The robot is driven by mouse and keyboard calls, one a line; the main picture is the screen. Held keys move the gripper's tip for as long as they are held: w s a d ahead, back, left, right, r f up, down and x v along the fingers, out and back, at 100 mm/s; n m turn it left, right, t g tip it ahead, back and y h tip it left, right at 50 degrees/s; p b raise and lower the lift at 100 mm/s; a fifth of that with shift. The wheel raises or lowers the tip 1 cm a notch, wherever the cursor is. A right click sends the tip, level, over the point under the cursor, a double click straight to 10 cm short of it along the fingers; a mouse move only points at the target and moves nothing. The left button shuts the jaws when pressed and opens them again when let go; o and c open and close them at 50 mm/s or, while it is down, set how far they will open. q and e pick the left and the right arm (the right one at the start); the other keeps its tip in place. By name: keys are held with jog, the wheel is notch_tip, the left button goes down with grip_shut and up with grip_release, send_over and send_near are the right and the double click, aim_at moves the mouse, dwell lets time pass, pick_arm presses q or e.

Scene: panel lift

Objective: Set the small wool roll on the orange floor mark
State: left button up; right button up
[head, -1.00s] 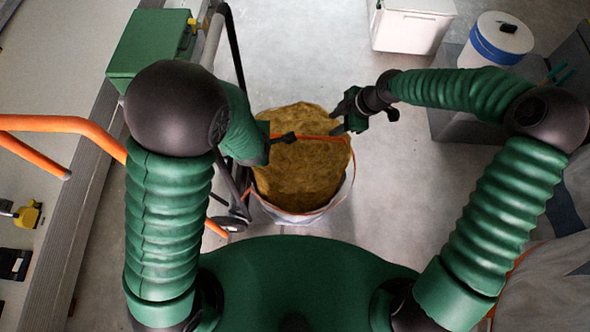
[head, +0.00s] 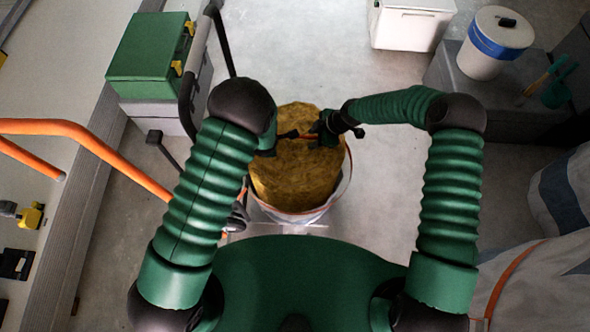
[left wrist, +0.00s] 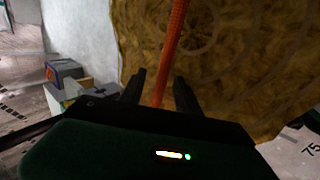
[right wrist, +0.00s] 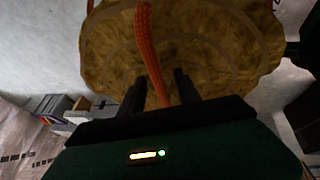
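The wool roll (head: 290,178) stands upright in front of me, yellow-brown on top with a pale wrap round its side. An orange strap (left wrist: 173,45) crosses its top and also shows in the right wrist view (right wrist: 146,45). My left gripper (head: 288,135) is over the roll's top; in the left wrist view its fingers are apart with the strap between them. My right gripper (head: 318,139) is at the strap's right part; in the right wrist view its fingers are also apart, the strap between them. I cannot make out the orange floor mark in any view.
An orange rail (head: 105,150) and a green box (head: 150,57) are on the left. A white bin (head: 408,25) stands at the back, and a white bucket (head: 495,45) rests on a grey block at the right. Large pale bags (head: 550,285) lie at the near right. Floor right of the roll is clear.

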pick_arm(q)
jog(key=shift+a, duration=0.3)
pick_arm(e)
jog(key=shift+a, duration=0.3)
pick_arm(q)
jog(key=shift+a, duration=0.15)
jog(key=shift+c, duration=1)
pick_arm(e)
jog(key=shift+a, duration=0.15)
jog(key=shift+c, duration=1)
pick_arm(q)
jog(key=shift+c, duration=1.1)
pick_arm(e)
jog(key=shift+c, duration=1.1)
pick_arm(q)
grip_shut()
pick_arm(e)
grip_shut()
pick_arm(q)
jog(key=shift+d, duration=0.2)
pick_arm(e)
jog(key=shift+d, duration=0.2)
